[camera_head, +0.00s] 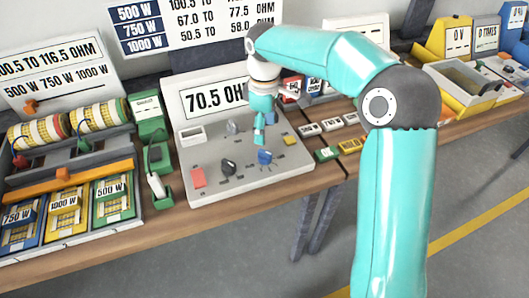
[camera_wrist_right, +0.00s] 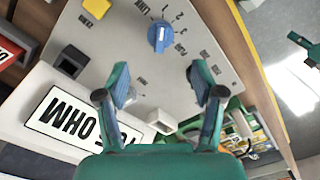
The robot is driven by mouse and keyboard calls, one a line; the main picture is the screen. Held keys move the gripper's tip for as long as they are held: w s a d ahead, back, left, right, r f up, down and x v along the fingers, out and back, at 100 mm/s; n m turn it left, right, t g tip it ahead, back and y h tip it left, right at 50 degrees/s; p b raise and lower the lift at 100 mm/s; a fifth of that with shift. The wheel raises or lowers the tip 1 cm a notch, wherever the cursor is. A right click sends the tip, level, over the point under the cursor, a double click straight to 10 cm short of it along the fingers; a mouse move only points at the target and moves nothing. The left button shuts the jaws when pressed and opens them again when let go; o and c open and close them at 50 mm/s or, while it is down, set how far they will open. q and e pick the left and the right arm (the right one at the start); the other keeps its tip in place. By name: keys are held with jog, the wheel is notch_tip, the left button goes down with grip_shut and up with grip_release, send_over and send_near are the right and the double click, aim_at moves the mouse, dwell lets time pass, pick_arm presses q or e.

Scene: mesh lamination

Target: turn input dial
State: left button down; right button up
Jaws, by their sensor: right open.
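The grey control panel (camera_head: 205,158) with the 70.5 OHM display stands on the bench. It carries a blue dial (camera_head: 265,157), a black dial (camera_head: 228,170) and a grey dial (camera_head: 231,128). I cannot read which is labelled input. In the right wrist view the blue dial (camera_wrist_right: 160,37) sits beyond my fingertips, with markings around it. My right gripper (camera_head: 260,131) hangs over the panel behind the blue dial; its open, empty fingers also show in the right wrist view (camera_wrist_right: 160,85). A teal part, apparently my left gripper (camera_wrist_right: 305,47), is cut off at that view's right edge.
A red block (camera_head: 198,177) sits at the panel's front left and a white box (camera_head: 191,135) at its back left. A green holder (camera_head: 160,165) and a rack with wire rolls (camera_head: 97,115) stand to the left. Small labelled blocks (camera_head: 310,129) lie to the right.

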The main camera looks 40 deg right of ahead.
aim_at(265, 151)
notch_tip(265, 151, down, 10)
jog(key=shift+r, duration=0.15)
dwell(0.3)
jog(key=c, duration=1.1)
jog(key=shift+c, duration=0.2)
jog(key=shift+m, duration=0.4)
jog(key=m+b, duration=0.1)
jog(key=m, duration=0.2)
jog(key=shift+r+m+b, duration=0.1)
jog(key=shift+m+b, duration=0.35)
jog(key=shift+m, duration=1.65)
